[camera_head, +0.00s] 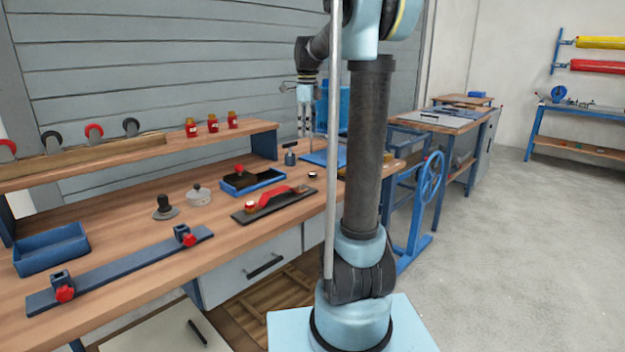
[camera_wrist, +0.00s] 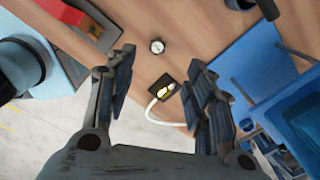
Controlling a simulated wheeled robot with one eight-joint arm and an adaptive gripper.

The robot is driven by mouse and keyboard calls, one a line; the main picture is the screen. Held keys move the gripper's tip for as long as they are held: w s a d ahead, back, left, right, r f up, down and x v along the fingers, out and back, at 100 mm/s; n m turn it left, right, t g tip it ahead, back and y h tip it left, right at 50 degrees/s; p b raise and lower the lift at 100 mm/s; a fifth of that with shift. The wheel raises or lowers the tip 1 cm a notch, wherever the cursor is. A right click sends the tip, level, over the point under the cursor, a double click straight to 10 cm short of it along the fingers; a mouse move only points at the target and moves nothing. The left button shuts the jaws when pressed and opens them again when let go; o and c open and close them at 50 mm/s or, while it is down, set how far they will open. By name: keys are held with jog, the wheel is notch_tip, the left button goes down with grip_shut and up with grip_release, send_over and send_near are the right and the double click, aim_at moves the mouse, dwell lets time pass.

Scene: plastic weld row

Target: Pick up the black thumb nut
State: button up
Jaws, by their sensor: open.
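A like small piece (camera_head: 312,175) shows in the head view near the bench's front edge, right of the red-handled tool. My gripper (camera_wrist: 160,72) is open and empty, with its fingers apart above the bench. In the head view my gripper (camera_head: 304,98) hangs high over the bench's right end, well above the piece.
A black square plate with yellow parts and a white cable (camera_wrist: 165,88) lies near the piece. A red part (camera_wrist: 66,12) is at upper left. A small dark bottle (camera_head: 290,158) stands behind.

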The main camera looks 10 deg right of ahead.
send_over(313, 176)
jog(key=w+a, duration=0.2)
jog(key=w, duration=0.1)
jog(key=f, duration=1.1)
jog(key=shift+s+d+f, duration=0.1)
jog(key=shift+s+d, duration=0.1)
jog(key=shift+d+f, duration=0.15)
jog(key=shift+f, duration=1.2)
jog(key=shift+d+f, duration=0.1)
jog(key=shift+f, duration=1.25)
jog(key=c, duration=0.8)
